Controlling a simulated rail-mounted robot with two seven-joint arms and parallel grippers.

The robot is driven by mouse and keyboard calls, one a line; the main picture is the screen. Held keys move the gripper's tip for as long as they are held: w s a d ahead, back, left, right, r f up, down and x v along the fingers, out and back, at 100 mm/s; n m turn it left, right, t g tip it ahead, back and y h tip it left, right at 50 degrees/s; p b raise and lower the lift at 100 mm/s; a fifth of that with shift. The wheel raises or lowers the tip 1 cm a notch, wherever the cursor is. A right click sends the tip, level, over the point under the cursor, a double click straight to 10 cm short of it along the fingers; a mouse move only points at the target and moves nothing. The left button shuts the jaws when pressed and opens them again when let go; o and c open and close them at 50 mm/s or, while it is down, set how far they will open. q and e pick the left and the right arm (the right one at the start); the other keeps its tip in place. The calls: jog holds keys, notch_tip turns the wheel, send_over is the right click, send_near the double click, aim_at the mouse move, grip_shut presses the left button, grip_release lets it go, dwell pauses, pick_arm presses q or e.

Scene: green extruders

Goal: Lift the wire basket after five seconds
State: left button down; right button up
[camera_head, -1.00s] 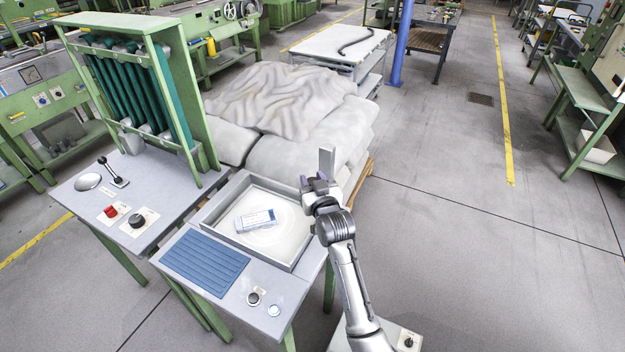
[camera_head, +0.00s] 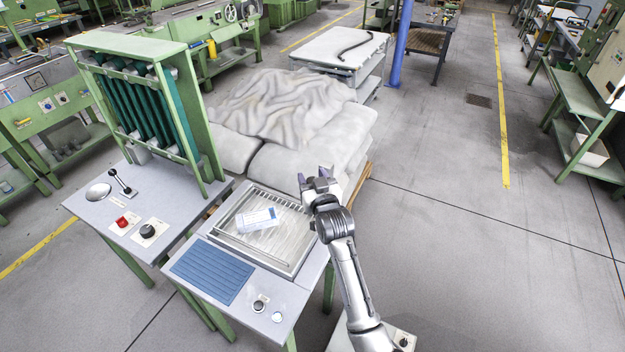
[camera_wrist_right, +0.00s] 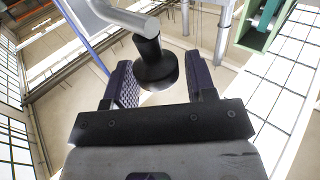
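The wire basket (camera_head: 238,246) shows as a rack of thin metal bars high in the grey tray (camera_head: 286,272). A blue and white packet (camera_head: 258,219) lies on it. My right gripper (camera_head: 319,179) is at the tray's back right corner, its fingers pointing up and away. In the right wrist view my right gripper (camera_wrist_right: 160,62) is open. A black round knob (camera_wrist_right: 156,68) on a silver bent bar (camera_wrist_right: 120,18) shows between its fingers, with gaps on both sides. How deep the knob sits between them I cannot tell. My left gripper is not in view.
A blue ribbed mat (camera_head: 212,271) and two round buttons lie in front of the tray. A green frame with dark green tubes (camera_head: 140,110) stands on the left bench beside a red button (camera_head: 122,221). Covered sacks (camera_head: 315,145) lie behind.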

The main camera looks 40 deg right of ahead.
jog(key=shift+o, duration=0.6)
jog(key=shift+f, duration=0.2)
jog(key=p+v, duration=0.1)
jog(key=v, duration=1.2)
jog(key=shift+s, duration=0.4)
jog(key=shift+a+r, duration=0.15)
